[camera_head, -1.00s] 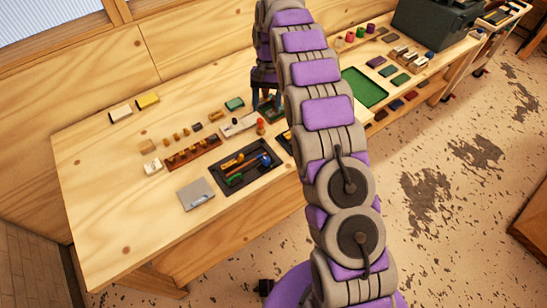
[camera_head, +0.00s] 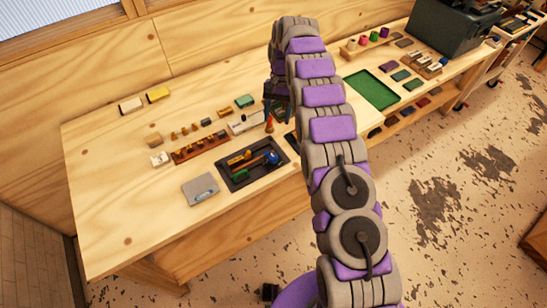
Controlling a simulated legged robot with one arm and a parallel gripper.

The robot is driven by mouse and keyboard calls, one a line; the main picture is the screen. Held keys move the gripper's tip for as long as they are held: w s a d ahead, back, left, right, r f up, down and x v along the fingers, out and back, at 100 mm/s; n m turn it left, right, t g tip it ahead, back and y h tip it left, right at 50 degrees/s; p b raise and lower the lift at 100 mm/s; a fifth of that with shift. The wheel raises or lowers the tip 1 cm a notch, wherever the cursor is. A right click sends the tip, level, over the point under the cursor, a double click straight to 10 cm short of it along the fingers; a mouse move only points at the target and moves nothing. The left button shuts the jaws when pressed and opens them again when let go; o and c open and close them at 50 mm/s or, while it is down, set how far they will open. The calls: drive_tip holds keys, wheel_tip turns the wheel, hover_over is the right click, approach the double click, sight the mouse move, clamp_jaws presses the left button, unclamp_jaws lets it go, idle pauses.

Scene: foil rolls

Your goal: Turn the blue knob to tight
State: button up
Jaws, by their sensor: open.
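A small blue piece (camera_head: 271,158) lies at the right end of a black tray (camera_head: 237,185) on the wooden workbench. It may be the blue knob, but it is too small to tell its shape or any tight mark. My gripper (camera_head: 277,108) points down over the back part of the bench, beyond the black tray and to the upper right of the blue piece. Its dark fingers look apart and nothing shows between them. My arm hides part of the bench to the right of the tray.
An orange peg (camera_head: 269,124) and a white block (camera_head: 245,122) stand close to my gripper. A brown rack (camera_head: 200,149) with several pegs is left of the tray, and a grey plate (camera_head: 200,188) is in front. The front left bench top is clear.

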sight(273, 155)
drive_tip(key=shift+b+x, duration=6.3)
drive_tip(key=shift+x, duration=1.45)
drive_tip(key=shift+w, duration=0.15)
drive_tip(key=c, duration=1)
